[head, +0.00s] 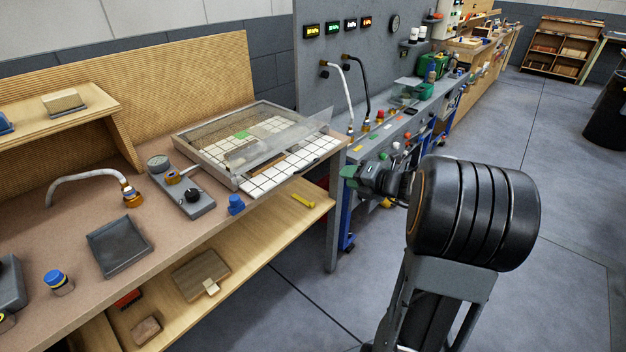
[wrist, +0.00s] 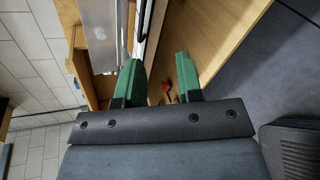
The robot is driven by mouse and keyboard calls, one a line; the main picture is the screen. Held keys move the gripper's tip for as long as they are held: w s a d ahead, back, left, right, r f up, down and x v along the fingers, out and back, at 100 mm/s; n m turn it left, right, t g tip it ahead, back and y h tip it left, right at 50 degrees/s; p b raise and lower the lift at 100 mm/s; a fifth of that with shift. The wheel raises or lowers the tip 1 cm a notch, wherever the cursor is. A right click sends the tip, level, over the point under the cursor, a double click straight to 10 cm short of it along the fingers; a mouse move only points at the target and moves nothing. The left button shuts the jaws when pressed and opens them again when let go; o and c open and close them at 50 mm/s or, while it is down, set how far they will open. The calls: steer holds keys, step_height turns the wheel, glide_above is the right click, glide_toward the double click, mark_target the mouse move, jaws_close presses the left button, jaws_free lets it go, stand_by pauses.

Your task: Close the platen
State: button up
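The press platen (head: 307,152) is a white gridded bed at the back right corner of the brown bench. A metal frame with a mesh-like panel (head: 215,138) and a clear, pale sheet cover part of the bed; I cannot tell how far the upper part is raised. My gripper (head: 352,173) has green fingertips and is off the bench's right end, apart from the platen. In the wrist view, my gripper (wrist: 158,76) is open, with two green fingers spread and nothing held. A metal edge and wood show beyond the fingers.
A grey gauge box (head: 183,190), a hose with a brass end (head: 131,195), a dark tray (head: 120,245) and blue-capped items stand on the bench. A lower shelf (head: 255,235) juts below. A cluttered grey workbench (head: 400,125) is behind.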

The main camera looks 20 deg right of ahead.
mark_target(313, 164)
steer(key=w+a+m, duration=0.1)
steer(key=w+a, duration=0.1)
steer(key=w, duration=0.2)
steer(key=w+a+f+m+b, duration=0.1)
steer(key=w+a+m, duration=0.1)
steer(key=w+a, duration=0.1)
steer(key=w+a+m+t, duration=0.1)
steer(key=w+a, duration=0.1)
steer(key=w, duration=0.2)
steer(key=shift+w+a+f+m+y, duration=0.2)
steer(key=shift+w+f+m+y, duration=0.1)
steer(key=shift+f+m, duration=0.1)
jaws_close()
steer(key=shift+r, duration=0.1)
stand_by(0.3)
